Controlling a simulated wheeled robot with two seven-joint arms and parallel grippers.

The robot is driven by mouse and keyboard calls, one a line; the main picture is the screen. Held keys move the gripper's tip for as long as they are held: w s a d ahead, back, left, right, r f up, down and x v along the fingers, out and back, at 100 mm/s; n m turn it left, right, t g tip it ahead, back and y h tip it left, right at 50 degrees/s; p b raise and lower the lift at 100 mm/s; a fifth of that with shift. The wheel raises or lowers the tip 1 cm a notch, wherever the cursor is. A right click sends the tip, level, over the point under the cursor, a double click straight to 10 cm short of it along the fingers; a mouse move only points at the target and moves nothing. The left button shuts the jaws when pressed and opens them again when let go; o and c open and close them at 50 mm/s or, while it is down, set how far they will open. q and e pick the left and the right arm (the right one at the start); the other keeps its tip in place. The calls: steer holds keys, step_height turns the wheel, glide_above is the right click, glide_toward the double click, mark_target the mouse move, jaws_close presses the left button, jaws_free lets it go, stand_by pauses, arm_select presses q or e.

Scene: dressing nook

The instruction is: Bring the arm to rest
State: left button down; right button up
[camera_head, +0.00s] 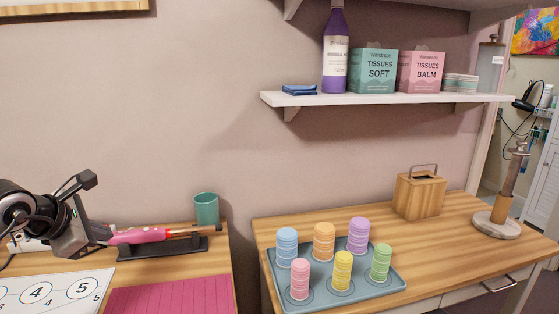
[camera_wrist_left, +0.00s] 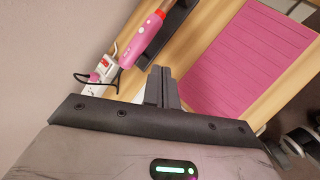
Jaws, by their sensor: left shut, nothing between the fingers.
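My left gripper (camera_head: 103,241) is on the left in the head view, above the left table. Its two fingers (camera_wrist_left: 161,88) are together and empty in the left wrist view. A pink styling tool (camera_head: 140,235) lies in a dark stand (camera_head: 175,248) just right of the gripper in the head view. In the left wrist view the pink tool (camera_wrist_left: 146,38) is beyond the fingers; whether they touch it I cannot tell. My right gripper does not show.
A teal cup (camera_head: 206,209), a pink mat (camera_head: 170,297) and a numbered sheet (camera_head: 55,291) are on the left table. A white power strip (camera_wrist_left: 101,76) lies near the wall. A blue tray (camera_head: 340,287) with several coloured stacks stands on the right table. A shelf (camera_head: 390,98) hangs above.

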arm_select(q)
steer(key=s+d+f+n+t+h+p, duration=0.1)
steer(key=s+d+n+h, duration=0.3)
steer(key=d, duration=0.4)
steer(key=s+d+f+n+t+h, duration=0.1)
steer(key=s+d+n+t+h, duration=0.15)
steer(key=d+n+h, duration=0.35)
steer(key=s+d+f+n+h+p, duration=0.1)
steer(key=s+d+f+n+h, duration=0.25)
steer(key=d, duration=0.55)
steer(key=s+a+f+n+g+y, duration=0.1)
steer(key=s+f+n+y, duration=0.5)
steer(key=n, duration=1)
steer(key=s+a+f+n+g+y+p, duration=0.1)
steer(key=s+f+n+y, duration=0.5)
steer(key=n, duration=0.9)
steer(key=s+f, duration=0.3)
steer(key=f, duration=0.2)
steer(key=shift+n, duration=0.35)
